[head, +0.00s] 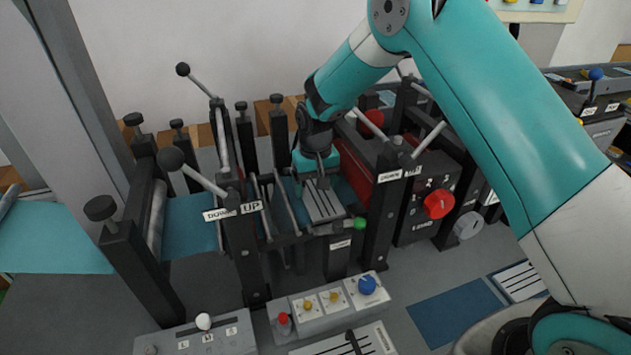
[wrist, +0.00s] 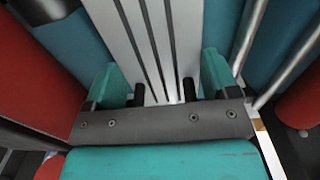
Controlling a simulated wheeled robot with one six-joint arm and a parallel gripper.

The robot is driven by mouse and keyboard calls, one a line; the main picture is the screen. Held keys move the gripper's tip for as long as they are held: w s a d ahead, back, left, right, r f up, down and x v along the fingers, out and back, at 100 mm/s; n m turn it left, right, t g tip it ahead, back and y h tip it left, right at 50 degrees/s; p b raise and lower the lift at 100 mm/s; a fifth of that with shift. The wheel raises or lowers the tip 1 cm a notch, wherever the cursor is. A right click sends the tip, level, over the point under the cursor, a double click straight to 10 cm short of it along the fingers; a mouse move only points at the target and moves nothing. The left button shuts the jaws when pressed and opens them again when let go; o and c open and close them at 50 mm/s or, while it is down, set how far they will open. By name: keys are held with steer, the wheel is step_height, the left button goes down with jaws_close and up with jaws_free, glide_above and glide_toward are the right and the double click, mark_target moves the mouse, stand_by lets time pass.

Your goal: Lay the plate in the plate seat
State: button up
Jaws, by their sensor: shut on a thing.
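The plate, pale with dark grooves, shows in the head view (head: 322,204) under my gripper (head: 321,180). In the wrist view the plate (wrist: 150,35) lies between the two teal fingers of my gripper (wrist: 165,88), which is shut on it. In the head view the plate lies in the gap between the metal rods on the left and the red box on the right. The plate seat cannot be clearly made out; the plate and my gripper cover that area. I cannot tell whether the plate touches anything below it.
A lever with a green knob (head: 360,224) stands close to the plate. Metal rods (head: 290,205) are at its left, a red box (head: 358,165) at its right. A control panel (head: 330,303) is in front. Another striped piece (head: 522,281) lies by a blue mat (head: 455,313).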

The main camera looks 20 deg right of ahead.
steer(key=shift+f, duration=0.1)
steer(key=o, duration=1.1)
step_height(320, 180, up, 12)
steer(key=f+b, duration=0.1)
steer(key=b, duration=0.3)
steer(key=s+a+r+n+y, duration=0.1)
steer(key=s+r+n, duration=0.1)
steer(key=s, duration=0.9)
steer(key=s+a+r+n+y, duration=0.1)
steer(key=s+a+r+n, duration=0.1)
steer(key=s, duration=0.9)
steer(key=s+a+r+n+y, duration=0.1)
steer(key=s+r+n+y, duration=0.1)
steer(key=s, duration=0.9)
steer(key=shift+s+a+r+n, duration=0.1)
steer(key=shift+a+r+n, duration=0.25)
steer(key=shift+r+n, duration=0.2)
